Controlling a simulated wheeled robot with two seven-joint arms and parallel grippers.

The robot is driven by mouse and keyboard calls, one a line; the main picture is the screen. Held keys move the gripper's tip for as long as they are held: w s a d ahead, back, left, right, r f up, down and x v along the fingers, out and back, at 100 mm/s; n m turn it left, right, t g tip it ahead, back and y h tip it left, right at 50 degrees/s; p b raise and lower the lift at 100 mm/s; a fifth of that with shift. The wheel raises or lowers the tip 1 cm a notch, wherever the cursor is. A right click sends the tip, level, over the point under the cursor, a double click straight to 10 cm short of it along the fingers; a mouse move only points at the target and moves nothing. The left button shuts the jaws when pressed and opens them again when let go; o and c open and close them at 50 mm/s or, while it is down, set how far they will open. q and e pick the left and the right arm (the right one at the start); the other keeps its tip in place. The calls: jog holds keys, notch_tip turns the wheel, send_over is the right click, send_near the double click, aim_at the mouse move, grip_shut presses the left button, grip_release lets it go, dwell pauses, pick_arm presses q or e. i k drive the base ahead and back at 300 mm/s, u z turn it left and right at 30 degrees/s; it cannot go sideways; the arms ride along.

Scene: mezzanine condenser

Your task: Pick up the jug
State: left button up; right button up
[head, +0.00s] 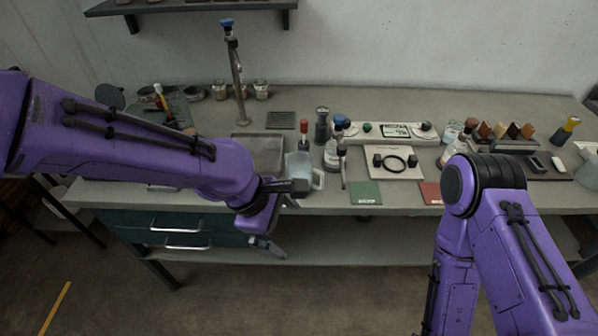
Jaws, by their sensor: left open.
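The jug (299,167) is pale, translucent and bluish, with a handle on its right side. It stands upright near the front edge of the grey bench, at the middle of the head view. My left gripper (294,219) is open, with its jaws spread apart at the bench's front edge. Its upper finger overlaps the lower part of the jug in the picture and hides some of it. I cannot tell whether that finger touches the jug. The jaws hold nothing that I can see. My right arm comes in at the lower right, but its gripper is out of view.
A metal tray (268,146) lies behind the jug's left side, and a tap (238,80) rises behind it. A green mat (365,193) lies at the front. Drawers (180,228) are below the bench.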

aim_at(300, 164)
jog(key=i, duration=0.9)
jog(key=z, duration=0.05)
